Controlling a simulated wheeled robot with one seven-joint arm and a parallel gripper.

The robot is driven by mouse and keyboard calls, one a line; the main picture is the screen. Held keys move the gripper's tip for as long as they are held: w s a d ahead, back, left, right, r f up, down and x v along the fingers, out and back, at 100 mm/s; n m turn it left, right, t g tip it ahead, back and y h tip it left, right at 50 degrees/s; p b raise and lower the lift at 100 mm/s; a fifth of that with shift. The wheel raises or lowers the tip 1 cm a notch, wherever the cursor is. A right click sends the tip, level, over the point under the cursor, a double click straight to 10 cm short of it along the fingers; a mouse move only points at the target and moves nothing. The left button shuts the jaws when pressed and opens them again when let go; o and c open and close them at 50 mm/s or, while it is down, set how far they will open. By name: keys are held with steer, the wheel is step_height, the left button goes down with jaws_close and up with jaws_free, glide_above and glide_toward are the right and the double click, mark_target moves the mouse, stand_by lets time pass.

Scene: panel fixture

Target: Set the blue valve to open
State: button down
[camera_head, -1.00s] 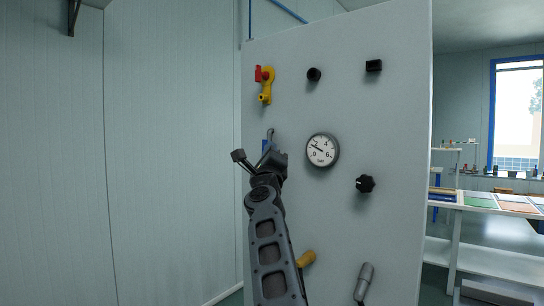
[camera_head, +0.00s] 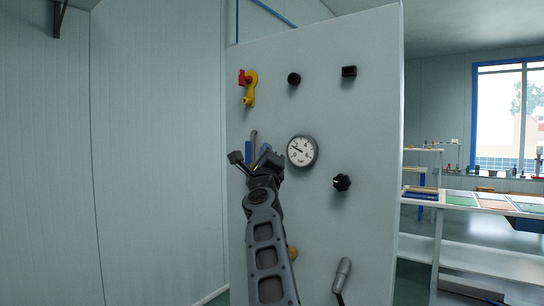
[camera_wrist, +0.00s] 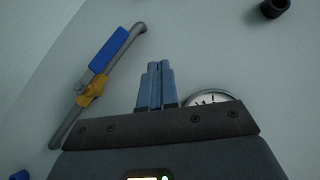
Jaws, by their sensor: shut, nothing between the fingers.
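The blue valve shows best in the wrist view, left of my fingers. It has a blue handle (camera_wrist: 109,49) and a yellow body (camera_wrist: 92,90) on a slanting grey pipe (camera_wrist: 67,128). The handle lies roughly along the pipe. In the head view a sliver of the blue handle (camera_head: 248,149) shows on the panel, and the rest is hidden by my gripper. My gripper (camera_wrist: 155,66) is shut and empty. Its fingertips are right of the valve in the wrist view, with a visible gap between them and the handle.
A round gauge (camera_head: 302,151) is on the panel (camera_head: 315,215) close right of my gripper. A red-handled yellow valve (camera_head: 249,90) is above. Black knobs (camera_head: 342,183) and a grey handle (camera_head: 342,275) are also mounted there. A wall (camera_head: 155,150) stands left; worktables (camera_head: 475,200) stand right.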

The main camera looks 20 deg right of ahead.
steer(key=s+a+p, duration=0.2)
steer(key=s, duration=0.7)
steer(key=s+d+f+n+y, duration=0.2)
steer(key=s+d+f+n, duration=0.3)
steer(key=f, duration=0.4)
steer(key=s+d+f+n+y, duration=0.2)
steer(key=s+d+f+n, duration=0.1)
steer(key=s+f+n, duration=0.5)
steer(key=s+d+f+n+g+y, duration=0.1)
steer(key=s+f+n+g+y, duration=0.15)
steer(key=s+f+n, duration=0.95)
steer(key=s+a+f+n+g+y, duration=0.1)
steer(key=s+f, duration=0.3)
steer(key=s, duration=0.6)
steer(key=s+a+f+g, duration=0.1)
steer(key=s+f, duration=0.3)
steer(key=s, duration=0.6)
steer(key=s+a+r+n+g, duration=0.1)
steer(key=s+a, duration=0.1)
steer(key=s, duration=0.6)
steer(key=s+a+r+n+g, duration=0.1)
steer(key=s+a+g, duration=0.1)
steer(key=s, duration=0.7)
steer(key=shift+a+r+n, duration=0.15)
steer(key=shift+a+n, duration=0.15)
steer(key=shift+a, duration=0.4)
